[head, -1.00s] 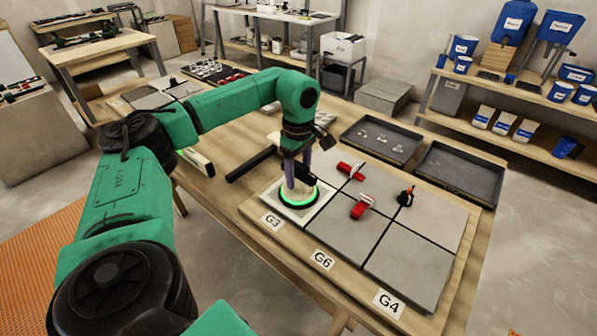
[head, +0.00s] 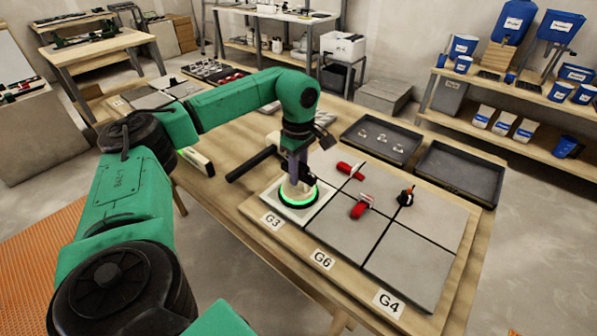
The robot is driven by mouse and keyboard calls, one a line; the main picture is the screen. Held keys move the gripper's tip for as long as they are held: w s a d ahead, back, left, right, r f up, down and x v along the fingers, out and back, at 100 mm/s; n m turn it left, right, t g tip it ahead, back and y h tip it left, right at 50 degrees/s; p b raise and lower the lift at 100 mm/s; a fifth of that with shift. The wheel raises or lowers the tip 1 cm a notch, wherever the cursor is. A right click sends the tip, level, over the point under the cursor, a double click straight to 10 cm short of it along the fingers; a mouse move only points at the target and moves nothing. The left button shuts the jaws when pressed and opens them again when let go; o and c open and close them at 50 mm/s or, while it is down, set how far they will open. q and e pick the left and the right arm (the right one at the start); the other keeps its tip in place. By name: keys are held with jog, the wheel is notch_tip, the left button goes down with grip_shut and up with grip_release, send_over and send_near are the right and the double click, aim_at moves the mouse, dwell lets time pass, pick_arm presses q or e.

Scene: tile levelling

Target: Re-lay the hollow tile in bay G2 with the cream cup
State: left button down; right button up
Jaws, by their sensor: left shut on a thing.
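The cup's base appears to touch the tile; any gap is too small to tell. No G2 label is readable. My right gripper is not in view.
Grey tiles (head: 408,270) fill the other bays of the board, by labels G6 (head: 322,259) and G4 (head: 388,302). Dark trays (head: 381,128) (head: 460,190) sit behind. A dark bar (head: 251,164) lies left.

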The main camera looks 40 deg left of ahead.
pick_arm(q)
jog(key=c, duration=1.5)
grip_release()
jog(key=shift+c, duration=0.2)
grip_shut()
jog(key=shift+r, duration=0.1)
jog(key=shift+w+r+p, duration=0.1)
jog(key=shift+r+p, duration=4.45)
jog(key=shift+r, duration=0.4)
